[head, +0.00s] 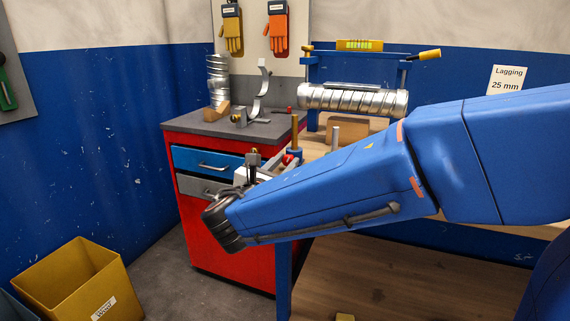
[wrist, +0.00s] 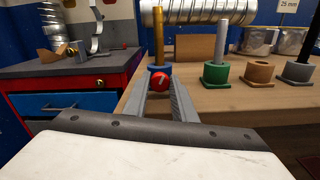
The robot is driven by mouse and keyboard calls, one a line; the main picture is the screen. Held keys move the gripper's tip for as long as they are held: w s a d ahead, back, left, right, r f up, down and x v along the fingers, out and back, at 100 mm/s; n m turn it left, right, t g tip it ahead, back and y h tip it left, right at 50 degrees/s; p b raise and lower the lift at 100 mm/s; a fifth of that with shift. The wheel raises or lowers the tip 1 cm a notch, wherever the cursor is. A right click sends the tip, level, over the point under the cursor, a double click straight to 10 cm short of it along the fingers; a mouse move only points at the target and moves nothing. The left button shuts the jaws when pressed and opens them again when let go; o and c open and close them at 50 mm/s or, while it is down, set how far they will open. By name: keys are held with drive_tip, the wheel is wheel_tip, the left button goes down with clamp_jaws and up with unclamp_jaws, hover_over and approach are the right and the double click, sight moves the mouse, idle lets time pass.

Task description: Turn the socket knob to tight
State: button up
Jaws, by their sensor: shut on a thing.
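The red socket knob (wrist: 158,82) is on the front of the blue socket (wrist: 160,69), at the near edge of the workbench. A pale line on its face looks tilted. A brass-coloured rod (wrist: 158,36) stands upright in this socket. My gripper (wrist: 160,85) is shut on the knob, with one finger on each side of it. In the head view the knob (head: 287,159) shows small beside my gripper (head: 283,164), and my arm hides part of the bench. I see no readable tight marking.
A spiral duct (head: 352,100) lies above the bench. A red cabinet (head: 232,240) stands left, and a yellow bin (head: 75,280) is on the floor.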

drive_tip(key=shift+m, duration=1)
drive_tip(key=o, duration=1)
drive_tip(key=shift+o, duration=0.2)
drive_tip(key=v, duration=1.7)
drive_tip(key=shift+s, duration=0.2)
